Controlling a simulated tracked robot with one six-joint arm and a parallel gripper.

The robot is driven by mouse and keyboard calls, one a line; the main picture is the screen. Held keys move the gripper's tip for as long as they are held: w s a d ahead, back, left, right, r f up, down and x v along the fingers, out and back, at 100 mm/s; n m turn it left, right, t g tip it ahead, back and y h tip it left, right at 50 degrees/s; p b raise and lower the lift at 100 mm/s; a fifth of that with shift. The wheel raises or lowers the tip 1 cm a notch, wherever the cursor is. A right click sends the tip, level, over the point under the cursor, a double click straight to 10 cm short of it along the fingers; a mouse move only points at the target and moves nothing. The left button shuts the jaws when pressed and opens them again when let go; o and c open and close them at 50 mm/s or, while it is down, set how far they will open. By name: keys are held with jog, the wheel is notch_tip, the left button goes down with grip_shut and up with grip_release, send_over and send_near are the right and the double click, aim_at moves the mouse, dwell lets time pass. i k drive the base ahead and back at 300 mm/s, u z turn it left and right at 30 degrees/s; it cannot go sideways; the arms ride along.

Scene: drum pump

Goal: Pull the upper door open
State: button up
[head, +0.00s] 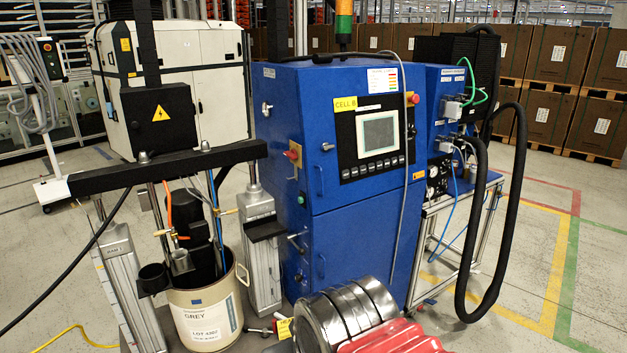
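The blue cabinet (289,110) stands in the middle of the head view. The upper door looks shut, flush with the cabinet front. A small metal handle (327,147) sits near its left edge. A grey cable hangs down across the right part of the upper door.
A drum (205,315) under a black-beamed pump frame (165,168) stands left of the cabinet. A black hose (515,200) loops at the right. Open floor (590,290) lies beyond.

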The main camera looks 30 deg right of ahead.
aim_at(358, 110)
jog(key=u, duration=0.05)
jog(key=i, duration=0.85)
jog(key=u, duration=0.05)
